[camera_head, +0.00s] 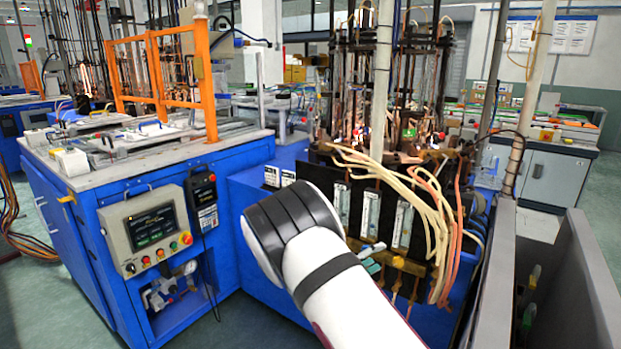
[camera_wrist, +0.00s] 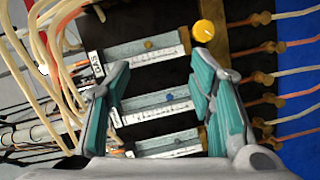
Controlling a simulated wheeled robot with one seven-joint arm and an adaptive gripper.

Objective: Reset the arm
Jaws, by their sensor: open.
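My gripper (camera_wrist: 155,98) is open in the wrist view, its two teal-lined fingers apart with nothing between them. Beyond the fingers is a dark panel with flow meters (camera_wrist: 150,103), and a yellow round knob (camera_wrist: 203,30) beside the upper one. In the head view my white arm reaches forward from the bottom toward the flow meter panel (camera_head: 372,215). The arm hides most of my gripper there; only a bit of teal (camera_head: 372,265) shows past it, in front of the panel's lower part. I cannot tell whether a finger touches the panel.
Cream and orange hoses (camera_head: 425,190) hang over the panel's right side. A blue machine with a control box (camera_head: 150,232) stands at left. Grey bin walls (camera_head: 585,270) rise at right. Copper fittings (camera_wrist: 262,78) line the panel in the wrist view. Floor shows at lower left.

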